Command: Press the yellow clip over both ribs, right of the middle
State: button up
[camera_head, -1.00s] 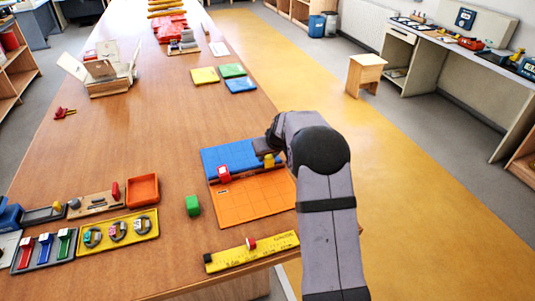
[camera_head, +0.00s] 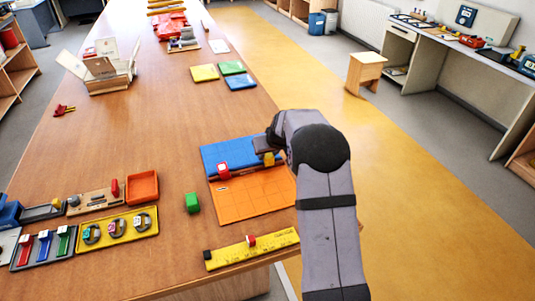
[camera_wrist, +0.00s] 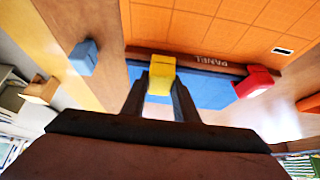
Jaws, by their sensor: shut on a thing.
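A blue panel (camera_head: 222,155) and an orange panel (camera_head: 256,196) lie edge to edge on the table, with a dark ribbed seam (camera_wrist: 195,62) between them. A red clip (camera_head: 223,170) sits at the seam toward its left end; it also shows in the wrist view (camera_wrist: 254,82). The yellow clip (camera_wrist: 161,75) is between the fingers of my gripper (camera_wrist: 160,92), which is shut on it. In the head view the yellow clip (camera_head: 269,159) is at the seam, toward its right end. I cannot tell whether it is fully down over both ribs.
A green block (camera_head: 192,203) stands left of the orange panel. A blue block (camera_wrist: 83,57) shows in the wrist view. A yellow ruler strip (camera_head: 252,249) lies near the front edge. Trays (camera_head: 117,229) are at front left.

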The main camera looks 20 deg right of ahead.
jog(key=shift+f+b, duration=0.4)
jog(key=shift+f, duration=0.05)
jog(key=o, duration=1)
jog(key=shift+s+r, duration=0.1)
jog(key=shift+s, duration=0.05)
jog(key=shift+b+v, duration=1.15)
jog(key=shift+v, duration=2.45)
